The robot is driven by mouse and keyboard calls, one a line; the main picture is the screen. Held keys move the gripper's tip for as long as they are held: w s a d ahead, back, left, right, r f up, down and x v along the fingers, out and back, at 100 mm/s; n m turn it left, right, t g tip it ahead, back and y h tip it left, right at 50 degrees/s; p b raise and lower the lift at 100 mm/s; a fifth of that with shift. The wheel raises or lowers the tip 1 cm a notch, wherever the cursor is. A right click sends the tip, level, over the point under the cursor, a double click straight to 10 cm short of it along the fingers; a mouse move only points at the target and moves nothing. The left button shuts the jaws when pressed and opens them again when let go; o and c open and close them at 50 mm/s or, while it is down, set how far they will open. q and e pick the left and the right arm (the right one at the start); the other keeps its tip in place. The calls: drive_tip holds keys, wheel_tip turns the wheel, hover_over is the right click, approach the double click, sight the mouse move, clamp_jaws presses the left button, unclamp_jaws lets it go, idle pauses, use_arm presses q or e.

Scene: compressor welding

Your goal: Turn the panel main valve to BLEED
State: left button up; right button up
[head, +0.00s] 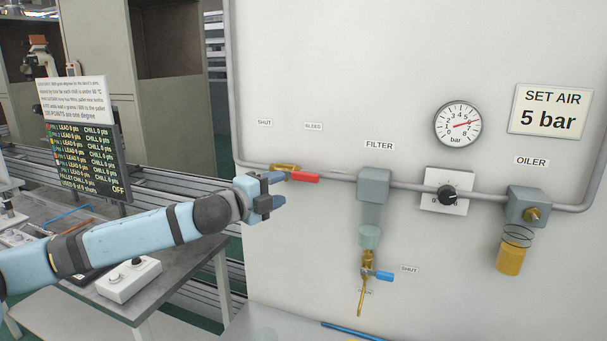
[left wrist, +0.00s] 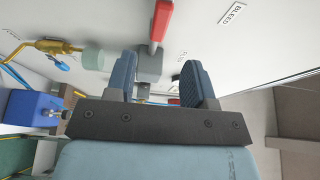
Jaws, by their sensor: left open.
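The panel main valve has a brass body (head: 284,167) on the grey pipe and a red handle (head: 305,177). The handle points right along the pipe, nearly level. SHUT (head: 264,123) and BLEED (head: 313,126) labels are above the valve. My left gripper (head: 277,190) is open just below and left of the handle in the head view. In the left wrist view, the red handle (left wrist: 160,22) shows beyond the open fingertips (left wrist: 158,72), with nothing between the fingers gripped. The brass body is not clear there. My right gripper is not in view.
Right along the pipe are the filter (head: 374,185), a black regulator knob (head: 447,194) and the oiler (head: 527,206). A gauge (head: 458,124) hangs above. The filter drain has a blue handle (head: 378,275). A bench (head: 165,285) with a button box stands below my left arm.

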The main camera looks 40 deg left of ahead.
sight(304, 178)
use_arm(q)
drive_tip(key=w+p, duration=0.1)
drive_tip(key=w, duration=0.1)
drive_tip(key=w+d, duration=0.1)
drive_tip(key=w, duration=0.2)
drive_tip(key=w+p, duration=0.1)
drive_tip(key=w, duration=0.1)
drive_tip(key=shift+w+d+r+p, duration=0.15)
drive_tip(key=shift+w+p, duration=0.15)
drive_tip(key=shift+w, duration=0.05)
drive_tip(key=shift+w+d, duration=0.1)
drive_tip(key=shift+w, duration=0.5)
clamp_jaws()
